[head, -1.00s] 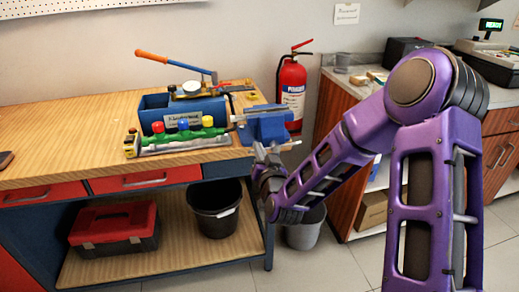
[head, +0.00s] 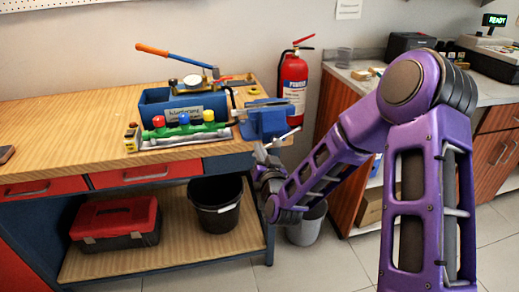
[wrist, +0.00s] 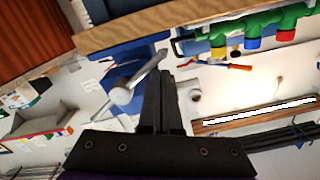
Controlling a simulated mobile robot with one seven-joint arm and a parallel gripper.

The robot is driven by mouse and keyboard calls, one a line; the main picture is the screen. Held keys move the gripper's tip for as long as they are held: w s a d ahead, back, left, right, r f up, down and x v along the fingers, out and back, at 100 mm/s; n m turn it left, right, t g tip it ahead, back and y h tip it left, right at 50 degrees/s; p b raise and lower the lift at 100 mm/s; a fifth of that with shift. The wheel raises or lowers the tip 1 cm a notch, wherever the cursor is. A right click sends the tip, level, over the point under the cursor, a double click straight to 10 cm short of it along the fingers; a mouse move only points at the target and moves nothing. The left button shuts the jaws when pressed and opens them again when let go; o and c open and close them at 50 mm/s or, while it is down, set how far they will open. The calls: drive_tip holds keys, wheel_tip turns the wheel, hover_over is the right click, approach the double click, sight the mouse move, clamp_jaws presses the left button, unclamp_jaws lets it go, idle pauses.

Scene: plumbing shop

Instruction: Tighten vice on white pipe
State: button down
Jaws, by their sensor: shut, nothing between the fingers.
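The blue vice (head: 268,122) is mounted at the right end of the workbench. Its metal handle bar (head: 287,136) slants up to the right at its front. My gripper (head: 262,153) is just below and in front of the vice. In the wrist view my gripper (wrist: 162,100) is shut and empty, its fingers beside the vice's handle bar (wrist: 146,72), with the blue vice body (wrist: 118,55) behind. I cannot tell whether they touch. A pale bar (head: 264,104) lies at the top of the vice jaws; I cannot tell for certain that it is the white pipe.
A blue pump box (head: 165,108) and a green manifold (head: 185,131) with coloured caps sit left of the vice on the workbench (head: 60,130). A red fire extinguisher (head: 293,85) stands behind. A black bucket (head: 215,205) is on the lower shelf; a grey bin (head: 307,226) stands below my arm.

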drive_tip(key=shift+d+f, duration=0.1)
drive_tip(key=shift+f, duration=0.5)
drive_tip(key=shift+w+d+f, duration=0.1)
drive_tip(key=shift+d+f, duration=0.25)
drive_tip(key=shift+f, duration=0.25)
drive_tip(key=shift+w+d+f, duration=0.15)
drive_tip(key=shift+d+f, duration=0.25)
drive_tip(key=shift+f, duration=0.1)
